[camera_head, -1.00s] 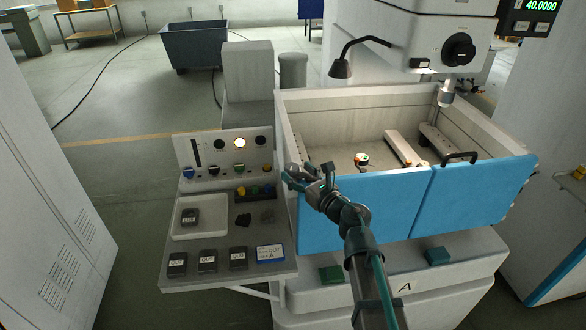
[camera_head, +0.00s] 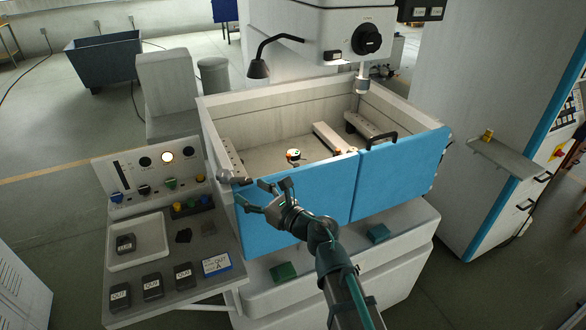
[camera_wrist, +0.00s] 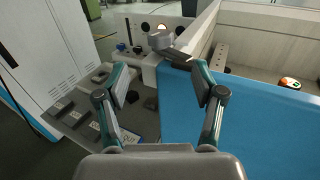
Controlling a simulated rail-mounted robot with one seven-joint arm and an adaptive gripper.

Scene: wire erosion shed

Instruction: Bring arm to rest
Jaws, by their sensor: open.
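My gripper (camera_head: 264,195) is open, its fingers spread around empty space in front of the left end of the blue door (camera_head: 300,203) of the machine tank. In the wrist view my gripper (camera_wrist: 160,84) shows both fingers apart with nothing between them. Beyond the fingertips, a grey rounded knob with a dark lever (camera_wrist: 162,41) sits at the tank's front left corner, and I see no contact with it. My arm reaches up from the bottom of the head view, bent at the elbow. The blue door is shut and upright.
A side shelf holds a white tray (camera_head: 112,262), several dark blocks and a blue-white card (camera_head: 216,265). A control panel (camera_head: 152,172) has a lit lamp. A cabinet (camera_head: 470,130) stands right.

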